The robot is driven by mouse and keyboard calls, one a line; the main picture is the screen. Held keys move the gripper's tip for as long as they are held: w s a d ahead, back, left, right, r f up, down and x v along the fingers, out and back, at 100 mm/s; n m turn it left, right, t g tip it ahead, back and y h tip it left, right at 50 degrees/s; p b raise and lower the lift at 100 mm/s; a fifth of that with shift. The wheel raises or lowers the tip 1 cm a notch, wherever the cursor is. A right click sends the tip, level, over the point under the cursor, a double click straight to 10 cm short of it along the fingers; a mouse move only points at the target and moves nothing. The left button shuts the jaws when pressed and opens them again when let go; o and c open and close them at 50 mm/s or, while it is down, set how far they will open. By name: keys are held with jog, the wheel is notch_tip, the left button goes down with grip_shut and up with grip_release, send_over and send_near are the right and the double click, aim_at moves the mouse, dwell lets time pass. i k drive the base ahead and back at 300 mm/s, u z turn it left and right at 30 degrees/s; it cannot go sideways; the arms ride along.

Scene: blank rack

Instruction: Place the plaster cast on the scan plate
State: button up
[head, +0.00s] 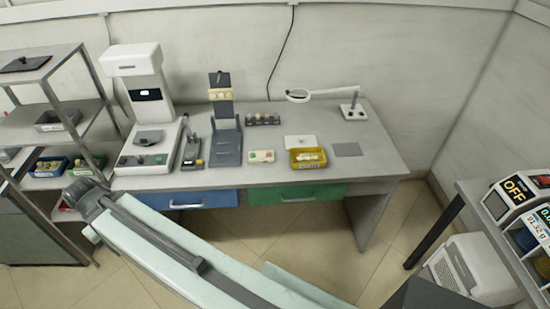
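Pale, cream-coloured pieces (309,157) that look like plaster casts lie in a yellow tray (307,168) on the bench; I cannot tell them apart at this size. A white scanner-like machine (134,62) with a small lit display stands at the bench's left. A dark flat plate (149,138) lies on its base and looks like the scan plate; nothing shows on it. My gripper is not in view. My pale green arm crosses the lower picture, its dark joint in front of the bench's left end.
A grey stand (226,145) with cream blocks is mid-bench. A small box (262,156), a grey pad (347,149) and a magnifier lamp (299,95) are nearby. A metal shelf (40,115) stands left. A side table with devices (515,194) stands right.

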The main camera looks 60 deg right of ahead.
aim_at(148, 136)
jog(key=z, duration=0.25)
jog(key=i, duration=1)
jog(key=u, duration=0.1)
